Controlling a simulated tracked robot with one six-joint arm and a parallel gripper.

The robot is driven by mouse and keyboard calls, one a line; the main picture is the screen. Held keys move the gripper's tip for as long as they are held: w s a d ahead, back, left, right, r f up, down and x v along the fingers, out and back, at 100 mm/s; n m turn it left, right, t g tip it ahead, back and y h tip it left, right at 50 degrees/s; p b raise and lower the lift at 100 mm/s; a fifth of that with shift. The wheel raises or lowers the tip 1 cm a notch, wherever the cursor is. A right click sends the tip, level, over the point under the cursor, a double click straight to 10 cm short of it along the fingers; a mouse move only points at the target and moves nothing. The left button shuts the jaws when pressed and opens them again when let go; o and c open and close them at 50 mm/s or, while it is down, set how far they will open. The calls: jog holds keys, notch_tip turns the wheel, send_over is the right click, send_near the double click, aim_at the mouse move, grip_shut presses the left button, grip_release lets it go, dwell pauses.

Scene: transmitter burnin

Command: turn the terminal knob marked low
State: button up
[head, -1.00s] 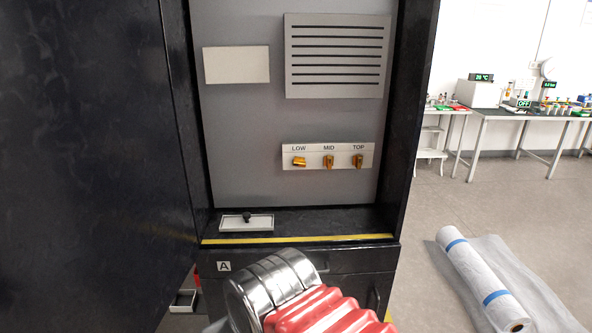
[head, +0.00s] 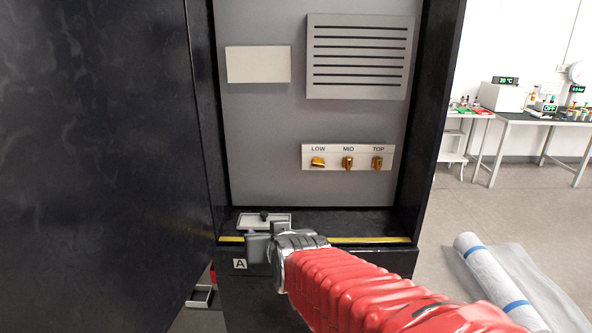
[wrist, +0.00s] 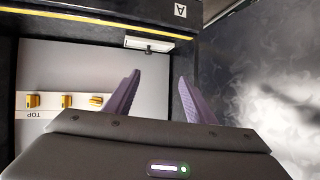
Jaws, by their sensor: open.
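The knob marked LOW (head: 318,162) is the left one of three gold knobs on a white strip (head: 332,166) on the grey panel. Its grip lies roughly sideways, while the MID knob (head: 348,163) and TOP knob (head: 377,163) look upright. My gripper (wrist: 160,78) is open and empty, its two purple-grey fingers apart. In the head view it is below and left of the LOW knob, near the yellow-striped sill.
A small white plate with a black knob (head: 264,216) lies on the cabinet floor near my gripper. A dark open door (head: 100,160) stands close on the left and the cabinet's side wall (head: 436,120) on the right. A white roll (head: 490,275) lies on the floor.

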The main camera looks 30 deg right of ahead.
jog(key=w+d+r+m+t+h, duration=0.1)
jog(key=d+r+m+h, duration=0.1)
jog(key=d, duration=0.6)
jog(key=w+d+r+m+t+h, duration=0.1)
jog(key=d+r+m+h, duration=0.1)
jog(key=d+h, duration=0.3)
jog(key=d, duration=0.3)
jog(key=shift+d+t, duration=0.25)
jog(key=shift+t, duration=0.15)
jog(key=shift+w, duration=0.15)
